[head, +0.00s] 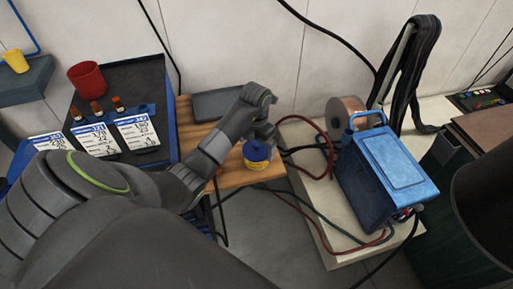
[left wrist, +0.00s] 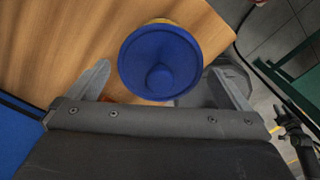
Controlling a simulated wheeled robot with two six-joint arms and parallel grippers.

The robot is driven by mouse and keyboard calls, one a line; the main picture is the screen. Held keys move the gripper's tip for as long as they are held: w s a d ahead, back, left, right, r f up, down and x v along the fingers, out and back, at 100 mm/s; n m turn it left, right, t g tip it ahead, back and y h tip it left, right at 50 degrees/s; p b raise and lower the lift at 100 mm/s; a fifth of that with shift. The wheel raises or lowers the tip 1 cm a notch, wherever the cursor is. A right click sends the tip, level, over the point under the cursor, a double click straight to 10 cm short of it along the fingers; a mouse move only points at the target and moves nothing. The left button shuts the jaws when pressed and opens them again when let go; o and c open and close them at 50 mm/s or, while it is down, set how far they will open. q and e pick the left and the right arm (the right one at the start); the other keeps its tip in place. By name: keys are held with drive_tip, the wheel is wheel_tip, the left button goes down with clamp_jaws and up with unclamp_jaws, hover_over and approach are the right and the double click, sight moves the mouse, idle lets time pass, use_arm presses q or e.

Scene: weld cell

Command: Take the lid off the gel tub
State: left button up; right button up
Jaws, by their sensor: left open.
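The gel tub (head: 257,163) stands on the wooden table near its front right edge, with a yellow body and a blue lid (head: 256,151) on top. In the left wrist view the round blue lid (left wrist: 160,62) with its raised centre knob faces the camera, and a sliver of yellow tub (left wrist: 165,21) shows behind it. My left gripper (head: 262,136) is just above and behind the tub. In the left wrist view its open fingers (left wrist: 160,68) lie either side of the lid, with a gap on each side. My right gripper is not in view.
A dark tray (head: 139,80) with a red cup (head: 86,79), small bottles and label cards is left of the table (head: 185,130). A grey flat case (head: 217,103) lies at the back. A blue welding machine (head: 388,175), wire spool (head: 346,115) and cables crowd the right.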

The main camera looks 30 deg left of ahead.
use_arm(q)
drive_tip(key=c, duration=0.8)
